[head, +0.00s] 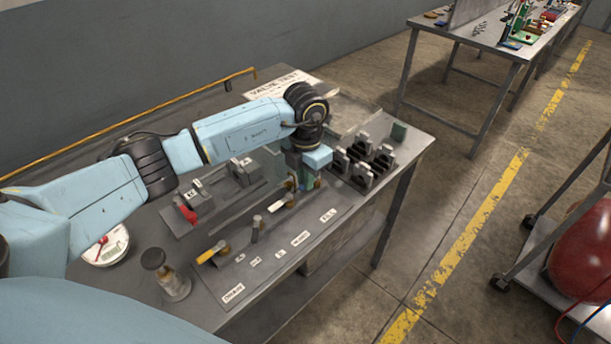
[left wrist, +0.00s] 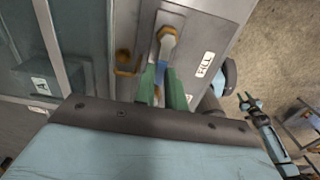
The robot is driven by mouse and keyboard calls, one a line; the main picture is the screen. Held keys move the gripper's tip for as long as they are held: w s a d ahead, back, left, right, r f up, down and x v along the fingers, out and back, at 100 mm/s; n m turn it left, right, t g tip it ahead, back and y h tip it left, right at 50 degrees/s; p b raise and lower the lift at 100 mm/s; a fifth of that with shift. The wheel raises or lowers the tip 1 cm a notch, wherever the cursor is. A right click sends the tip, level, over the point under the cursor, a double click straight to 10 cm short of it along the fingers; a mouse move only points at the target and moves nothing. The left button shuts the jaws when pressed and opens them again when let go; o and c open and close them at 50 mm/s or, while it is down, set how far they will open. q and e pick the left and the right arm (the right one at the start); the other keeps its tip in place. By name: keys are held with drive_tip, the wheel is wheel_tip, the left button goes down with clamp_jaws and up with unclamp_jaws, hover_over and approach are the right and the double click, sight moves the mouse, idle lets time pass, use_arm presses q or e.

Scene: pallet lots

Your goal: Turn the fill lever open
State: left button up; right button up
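The fill lever (left wrist: 160,72) is on the valve panel (head: 213,281) beside the FILL label (head: 328,215). In the left wrist view its blue handle lies between the green fingers, with a steel nut and brass collar beyond. My left gripper (head: 306,181) reaches down over the panel's far end and hides most of this lever in the head view. In the left wrist view the left gripper (left wrist: 161,80) has both fingertips close against the handle, which fills the gap. A light-blue arm, seemingly my right, shows small at right; its gripper (left wrist: 250,103) is too small to judge.
Other levers stand along the panel, including a yellow one (head: 211,253). Behind are a block with a red handle (head: 185,210) and a dark rack (head: 362,163). A jar (head: 172,280) and round gauge (head: 106,247) stand at left. A cart (head: 548,262) stands right.

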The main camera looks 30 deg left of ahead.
use_arm(q)
clamp_jaws()
drive_tip(key=n, duration=0.1)
drive_tip(key=d+n+p, duration=0.1)
drive_tip(key=n, duration=0.1)
drive_tip(key=n+p, duration=0.1)
drive_tip(key=shift+d+r+n, duration=0.1)
drive_tip(key=shift+d+n, duration=0.15)
drive_tip(key=shift+n, duration=0.05)
drive_tip(key=n, duration=0.1)
drive_tip(key=d+n+p, duration=0.1)
drive_tip(key=n, duration=0.2)
drive_tip(key=shift+w+d+n, duration=0.15)
drive_tip(key=shift+d+n, duration=0.1)
drive_tip(key=shift+n, duration=0.05)
drive_tip(key=n+p, duration=0.1)
drive_tip(key=n, duration=0.1)
drive_tip(key=w+d+n+p, duration=0.1)
drive_tip(key=n, duration=0.2)
drive_tip(key=shift+w+d, duration=0.1)
drive_tip(key=shift+d, duration=0.1)
drive_tip(key=shift+w+d+n+p, duration=0.1)
drive_tip(key=shift+w+n+p, duration=0.2)
drive_tip(key=shift+n, duration=0.6)
drive_tip(key=shift+w+d+n+p, duration=0.1)
drive_tip(key=shift+w+n+p, duration=0.15)
drive_tip(key=shift+n, duration=0.65)
drive_tip(key=shift+o, duration=1.9)
unclamp_jaws()
